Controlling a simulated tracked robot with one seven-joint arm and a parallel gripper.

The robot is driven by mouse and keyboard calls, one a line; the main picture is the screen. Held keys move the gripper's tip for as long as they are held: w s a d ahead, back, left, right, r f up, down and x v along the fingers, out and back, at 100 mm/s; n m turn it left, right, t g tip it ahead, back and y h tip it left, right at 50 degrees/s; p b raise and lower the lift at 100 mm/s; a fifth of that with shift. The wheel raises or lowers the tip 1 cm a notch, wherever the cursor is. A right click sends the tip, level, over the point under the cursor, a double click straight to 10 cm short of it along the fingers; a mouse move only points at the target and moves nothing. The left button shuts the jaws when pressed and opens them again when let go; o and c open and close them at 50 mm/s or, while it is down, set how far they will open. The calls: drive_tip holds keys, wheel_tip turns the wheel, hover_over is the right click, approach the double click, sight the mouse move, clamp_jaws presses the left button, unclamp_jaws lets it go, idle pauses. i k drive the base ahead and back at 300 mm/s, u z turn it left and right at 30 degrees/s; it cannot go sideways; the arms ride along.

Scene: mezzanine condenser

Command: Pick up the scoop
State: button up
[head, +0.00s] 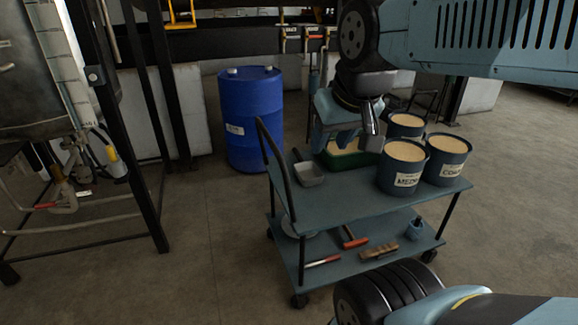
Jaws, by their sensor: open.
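The scoop (311,176) is a small grey scoop with a short dark handle pointing to the back left. It lies on the upper shelf of a blue-grey cart (345,203), near the cart's left end. My gripper (346,143) hangs open to the right of the scoop, above a green tray (372,163) of tan material. Nothing shows between its fingers, and it appears apart from the scoop. The gripper hides part of the tray.
Dark buckets of tan grain, including one labelled bucket (402,179), stand on the shelf's right side. The cart's push handle (273,165) rises at the left. The lower shelf holds a brush (379,251) and hand tools.

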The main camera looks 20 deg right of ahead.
sight(309, 175)
drive_tip(key=z, duration=0.4)
drive_tip(key=i, duration=1)
drive_tip(key=u, duration=0.4)
